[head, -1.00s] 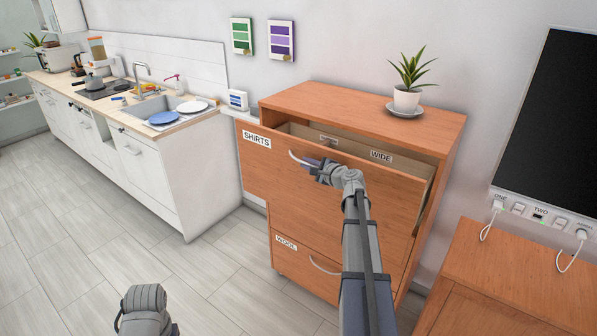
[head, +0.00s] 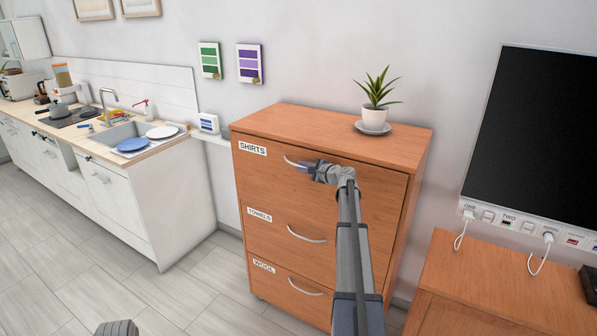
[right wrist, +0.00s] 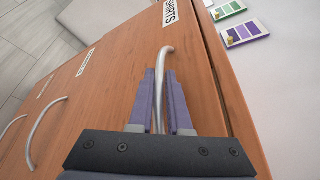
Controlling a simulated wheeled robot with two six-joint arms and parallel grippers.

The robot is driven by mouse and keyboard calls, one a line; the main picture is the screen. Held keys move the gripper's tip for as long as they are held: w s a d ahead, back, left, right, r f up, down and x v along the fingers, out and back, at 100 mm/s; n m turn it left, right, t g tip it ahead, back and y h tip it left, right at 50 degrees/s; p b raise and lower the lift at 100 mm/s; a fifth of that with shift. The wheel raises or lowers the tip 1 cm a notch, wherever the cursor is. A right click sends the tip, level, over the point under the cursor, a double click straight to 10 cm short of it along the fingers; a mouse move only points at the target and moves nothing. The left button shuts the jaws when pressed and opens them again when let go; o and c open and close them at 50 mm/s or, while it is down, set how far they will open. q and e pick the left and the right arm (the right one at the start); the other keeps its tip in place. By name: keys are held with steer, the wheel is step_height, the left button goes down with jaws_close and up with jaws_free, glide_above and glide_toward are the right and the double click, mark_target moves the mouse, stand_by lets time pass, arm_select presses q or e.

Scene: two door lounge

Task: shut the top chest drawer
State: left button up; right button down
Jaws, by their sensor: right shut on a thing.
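The wooden chest (head: 330,119) stands against the wall. Its top drawer (head: 262,172), labelled SHIRTS, looks flush or nearly flush with the chest front. My right gripper (head: 306,166) is at the top drawer's curved metal handle (head: 291,159). In the right wrist view the purple fingers of the gripper (right wrist: 159,105) are on either side of the handle (right wrist: 161,65), shut on it. My left gripper is not clearly seen; only a grey part of my left arm shows at the bottom edge of the head view.
Below are the TOWELS drawer (head: 285,222) and the WOOL drawer (head: 280,283), both shut. A potted plant (head: 376,100) on a saucer stands on top of the chest. A low wooden cabinet (head: 450,285) is at right, a kitchen counter (head: 130,190) at left.

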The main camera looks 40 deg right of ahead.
steer(key=shift+w+d, duration=0.15)
steer(key=shift+d, duration=0.3)
steer(key=c, duration=0.9)
jaws_free()
steer(key=shift+o, duration=0.2)
steer(key=shift+a, duration=0.1)
steer(key=p+v, duration=0.1)
steer(key=v, duration=0.6)
steer(key=shift+s+p, duration=0.3)
steer(key=shift+s, duration=0.1)
steer(key=shift+r, duration=0.1)
